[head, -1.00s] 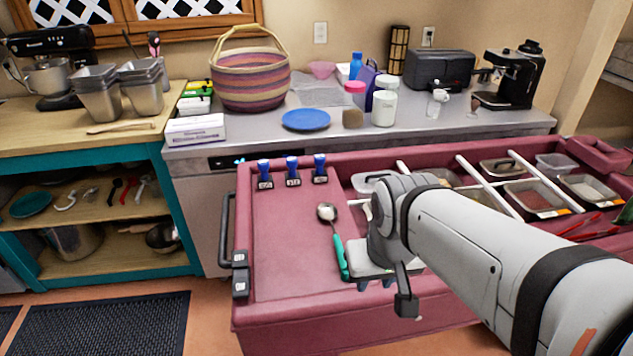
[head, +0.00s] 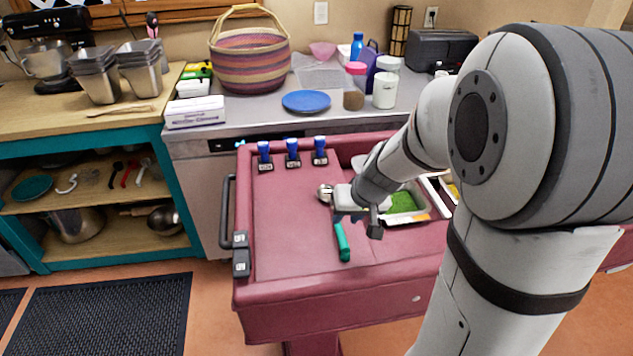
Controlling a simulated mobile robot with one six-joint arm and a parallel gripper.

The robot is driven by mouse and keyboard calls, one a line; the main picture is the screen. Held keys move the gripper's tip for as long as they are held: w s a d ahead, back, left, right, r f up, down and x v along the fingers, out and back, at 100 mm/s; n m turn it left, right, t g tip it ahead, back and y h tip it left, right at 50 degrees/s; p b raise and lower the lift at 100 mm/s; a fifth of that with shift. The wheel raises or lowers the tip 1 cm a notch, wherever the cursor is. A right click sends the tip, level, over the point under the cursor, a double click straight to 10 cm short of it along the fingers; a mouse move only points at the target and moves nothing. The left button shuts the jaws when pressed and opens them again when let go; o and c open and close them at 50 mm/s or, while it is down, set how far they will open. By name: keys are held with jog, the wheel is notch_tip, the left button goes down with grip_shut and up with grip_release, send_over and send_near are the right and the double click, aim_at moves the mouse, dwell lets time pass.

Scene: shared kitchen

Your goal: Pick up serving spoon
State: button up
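The serving spoon has a green handle (head: 342,242) and a metal bowl (head: 325,193). It lies on the bare left part of the red cart top (head: 285,235), with its bowl toward the back and its handle toward the front. My gripper (head: 350,217) is over the middle of the spoon and hides part of its shaft. The fingers point down and are small and dark. I cannot tell their opening or whether they touch the spoon.
Several blue-handled stamps (head: 292,150) stand at the cart's back left edge. A container of green food (head: 405,204) sits in the cart right of my gripper. A blue plate (head: 306,101) and a woven basket (head: 250,55) are on the counter behind. My arm hides the cart's right side.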

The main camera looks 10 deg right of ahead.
aim_at(340, 225)
jog(key=f, duration=0.1)
jog(key=w+f, duration=0.2)
jog(key=shift+w+d+f, duration=0.25)
jog(key=shift+f, duration=0.05)
jog(key=shift+w+b+x, duration=0.15)
jog(key=shift+b+x, duration=0.15)
jog(key=shift+x, duration=1.1)
jog(key=shift+w+b+x, duration=0.1)
jog(key=shift+b+x, duration=0.15)
jog(key=shift+x, duration=1.1)
jog(key=shift+d+r, duration=0.1)
jog(key=shift+d, duration=0.05)
jog(key=shift+c, duration=0.3)
grip_shut()
